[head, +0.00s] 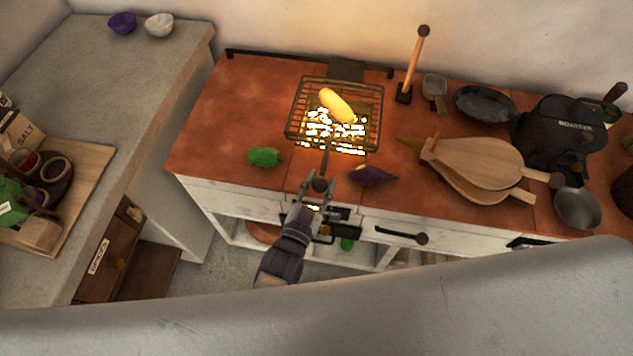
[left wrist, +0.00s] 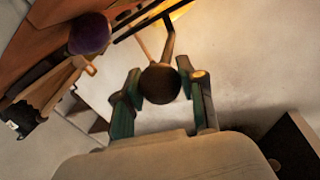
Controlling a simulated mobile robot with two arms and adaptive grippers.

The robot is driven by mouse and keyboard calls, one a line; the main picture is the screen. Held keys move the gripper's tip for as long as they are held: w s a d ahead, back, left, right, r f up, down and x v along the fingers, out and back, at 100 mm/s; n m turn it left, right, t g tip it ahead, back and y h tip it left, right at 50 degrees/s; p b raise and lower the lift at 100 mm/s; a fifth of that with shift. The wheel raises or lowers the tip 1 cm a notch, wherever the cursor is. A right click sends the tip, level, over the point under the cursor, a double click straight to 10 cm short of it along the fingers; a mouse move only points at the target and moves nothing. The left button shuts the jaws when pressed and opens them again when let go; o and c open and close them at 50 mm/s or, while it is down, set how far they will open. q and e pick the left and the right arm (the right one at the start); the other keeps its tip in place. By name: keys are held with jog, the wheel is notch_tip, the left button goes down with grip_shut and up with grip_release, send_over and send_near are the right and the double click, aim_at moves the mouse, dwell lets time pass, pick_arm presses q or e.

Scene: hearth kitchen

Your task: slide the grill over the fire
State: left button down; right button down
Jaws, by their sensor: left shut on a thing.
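The grill (head: 298,128) is a dark wire rack over glowing white coals (head: 345,137) on the red-brown hearth top. A yellow corn-like piece (head: 337,105) lies on it. Its handle runs toward the front edge and ends in a dark round knob (left wrist: 160,83). My left gripper (head: 317,194) is at the front edge of the hearth, shut on this knob. The left wrist view shows the knob between both fingers. My right gripper is not in view.
A green pepper-like piece (head: 264,157) lies left of the handle, and a purple eggplant (head: 373,175) lies right of it. Wooden bellows (head: 475,165), a dark pan (head: 484,103) and a black roaster (head: 560,130) stand to the right. A grey counter (head: 110,100) is at the left.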

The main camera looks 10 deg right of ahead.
pick_arm(q)
jog(key=shift+s+d+f, duration=0.1)
jog(key=shift+s+d, duration=0.1)
jog(key=c, duration=0.7)
grip_release()
jog(key=shift+d, duration=0.15)
jog(key=shift+s+a, duration=0.3)
jog(key=shift+a, duration=0.1)
jog(key=v, duration=1.1)
jog(key=shift+s, duration=0.1)
jog(key=shift+d, duration=0.1)
